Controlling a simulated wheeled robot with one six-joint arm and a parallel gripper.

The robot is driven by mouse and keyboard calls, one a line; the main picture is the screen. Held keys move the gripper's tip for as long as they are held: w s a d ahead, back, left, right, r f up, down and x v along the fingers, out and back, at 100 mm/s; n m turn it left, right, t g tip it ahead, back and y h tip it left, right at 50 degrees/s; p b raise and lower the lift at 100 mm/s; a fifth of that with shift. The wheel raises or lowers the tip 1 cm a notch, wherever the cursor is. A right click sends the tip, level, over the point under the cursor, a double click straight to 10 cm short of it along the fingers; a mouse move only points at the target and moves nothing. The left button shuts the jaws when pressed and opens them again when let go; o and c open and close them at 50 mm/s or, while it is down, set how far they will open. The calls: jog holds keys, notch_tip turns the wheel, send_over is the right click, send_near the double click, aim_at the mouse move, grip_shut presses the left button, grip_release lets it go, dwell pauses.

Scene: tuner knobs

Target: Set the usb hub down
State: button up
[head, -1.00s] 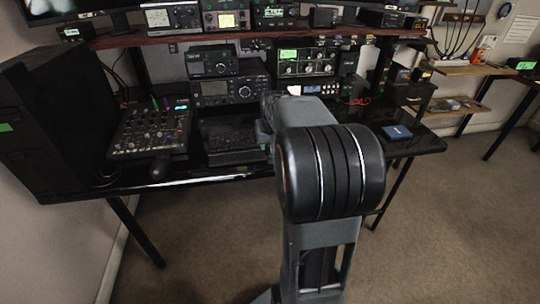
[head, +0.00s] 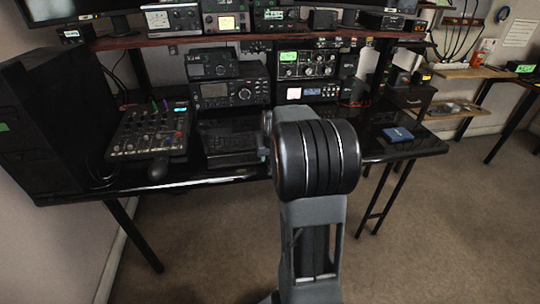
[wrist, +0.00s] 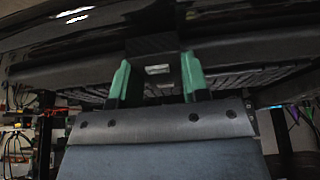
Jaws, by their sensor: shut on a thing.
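My gripper (wrist: 156,72) shows in the wrist view with two green fingertips. It is shut on a small dark box with silver ports, which I take to be the usb hub (wrist: 152,46). The hub sits between the fingertips, in front of the dark desk edge. Whether it touches the desk cannot be told. In the head view my own arm hides the gripper and the hub. The black glossy desk (head: 225,176) stands in front of me.
A mixer (head: 150,134) and a dark keyboard-like unit (head: 230,140) are on the desk's left and middle. Radios (head: 228,92) line the back. A blue box (head: 398,134) lies on the right part, with bare desk around it. A black tower (head: 50,120) stands far left.

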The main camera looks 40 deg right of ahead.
jog(key=shift+f, duration=0.2)
jog(key=o, duration=0.9)
jog(key=shift+o, duration=0.2)
